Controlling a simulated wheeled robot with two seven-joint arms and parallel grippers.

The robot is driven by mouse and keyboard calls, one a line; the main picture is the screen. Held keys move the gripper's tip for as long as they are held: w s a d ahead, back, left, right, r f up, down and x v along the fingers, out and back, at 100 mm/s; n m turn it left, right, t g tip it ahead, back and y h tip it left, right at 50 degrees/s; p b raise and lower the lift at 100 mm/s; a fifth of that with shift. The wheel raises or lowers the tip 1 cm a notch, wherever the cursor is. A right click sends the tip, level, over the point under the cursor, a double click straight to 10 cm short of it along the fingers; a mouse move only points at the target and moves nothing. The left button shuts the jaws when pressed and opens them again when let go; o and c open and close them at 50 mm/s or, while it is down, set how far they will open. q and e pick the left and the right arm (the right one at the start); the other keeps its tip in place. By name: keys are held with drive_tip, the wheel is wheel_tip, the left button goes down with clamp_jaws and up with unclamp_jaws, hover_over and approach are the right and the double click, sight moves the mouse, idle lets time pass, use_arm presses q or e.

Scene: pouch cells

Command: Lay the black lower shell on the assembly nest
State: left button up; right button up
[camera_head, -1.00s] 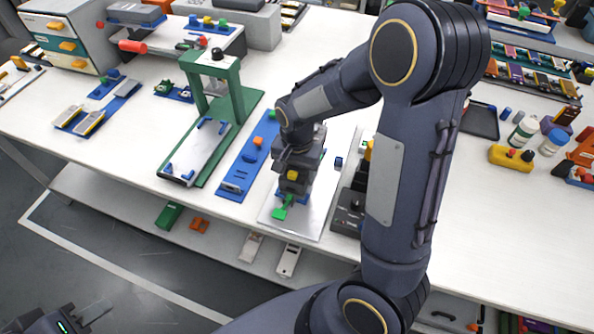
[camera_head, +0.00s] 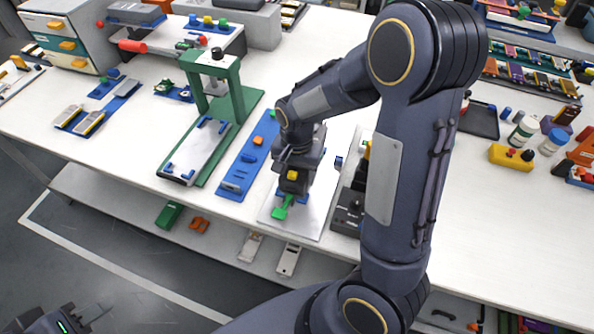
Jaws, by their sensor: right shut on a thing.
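My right gripper (camera_head: 294,186) points down over a silver plate (camera_head: 312,222) with blue supports and a green tab (camera_head: 283,209). I take this plate for the assembly nest. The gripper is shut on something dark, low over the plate. I take it for the black lower shell, but the gripper and wrist hide most of it, and I cannot tell whether it touches the nest. A small yellow part with an orange top (camera_head: 292,176) shows at the gripper. My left gripper (camera_head: 98,310) is at the bottom left, away from the table; its finger opening is unclear.
A green press frame (camera_head: 236,90) and a blue strip (camera_head: 236,180) stand left of the plate. A black box (camera_head: 347,212) is close on its right. A black tray (camera_head: 482,121), bottles (camera_head: 524,131) and a yellow block (camera_head: 510,157) stand further right. The table's front edge is near.

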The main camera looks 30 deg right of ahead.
drive_tip(key=shift+f+b, duration=0.65)
drive_tip(key=shift+f, duration=0.25)
drive_tip(key=o, duration=1.1)
drive_tip(key=shift+r+p, duration=0.3)
drive_tip(key=shift+r, duration=3.65)
